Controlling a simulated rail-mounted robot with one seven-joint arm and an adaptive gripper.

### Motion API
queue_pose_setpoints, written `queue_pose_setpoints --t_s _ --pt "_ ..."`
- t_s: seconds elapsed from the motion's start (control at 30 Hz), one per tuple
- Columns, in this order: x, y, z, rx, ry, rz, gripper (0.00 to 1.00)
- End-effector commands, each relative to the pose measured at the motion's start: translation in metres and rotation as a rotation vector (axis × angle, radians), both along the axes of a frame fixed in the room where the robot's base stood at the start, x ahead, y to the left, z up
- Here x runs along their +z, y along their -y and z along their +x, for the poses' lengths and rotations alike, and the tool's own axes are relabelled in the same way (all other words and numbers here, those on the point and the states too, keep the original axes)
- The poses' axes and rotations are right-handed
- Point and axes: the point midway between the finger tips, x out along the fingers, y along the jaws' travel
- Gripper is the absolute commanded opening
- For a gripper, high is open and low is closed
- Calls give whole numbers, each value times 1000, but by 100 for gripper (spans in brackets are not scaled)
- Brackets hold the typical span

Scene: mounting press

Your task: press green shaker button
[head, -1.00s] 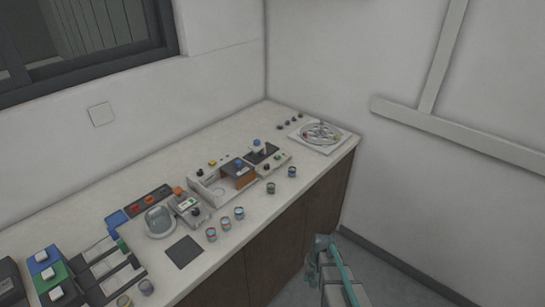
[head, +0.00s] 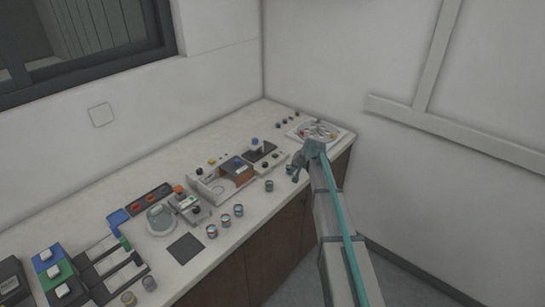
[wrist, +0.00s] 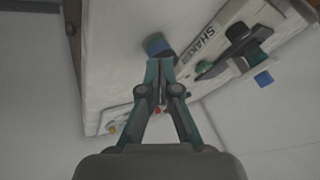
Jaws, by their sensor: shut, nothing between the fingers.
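The shaker, a white device with a dark top, stands near the far end of the counter in the head view (head: 262,155). In the wrist view it carries the lettering SHAKER (wrist: 200,42), with a round green button (wrist: 204,68) beside it. My gripper (wrist: 162,84) is shut and empty. In the wrist view its fingertips are left of the green button and apart from it, near a blue-topped jar (wrist: 157,44). In the head view my gripper (head: 297,172) is over the counter's front edge, right of the shaker, partly hiding a small jar.
A round tray with several items (head: 318,131) lies behind my arm at the far corner. Several jars line the front edge.

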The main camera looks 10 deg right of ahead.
Motion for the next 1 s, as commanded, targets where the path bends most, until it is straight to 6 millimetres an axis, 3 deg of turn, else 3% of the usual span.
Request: queue_pose_setpoints --t_s 0.03,0.1,0.3,0.4,0.6,1.0 --pt "11 -6 27 -7 23 10 0" --pt "27 -13 50 -20 49 24 0" --pt "68 -33 103 -46 112 64 0" --pt "82 -40 119 -56 131 80 0" --pt "97 -47 134 -65 152 95 0" --pt "97 -48 134 -66 151 95 0"
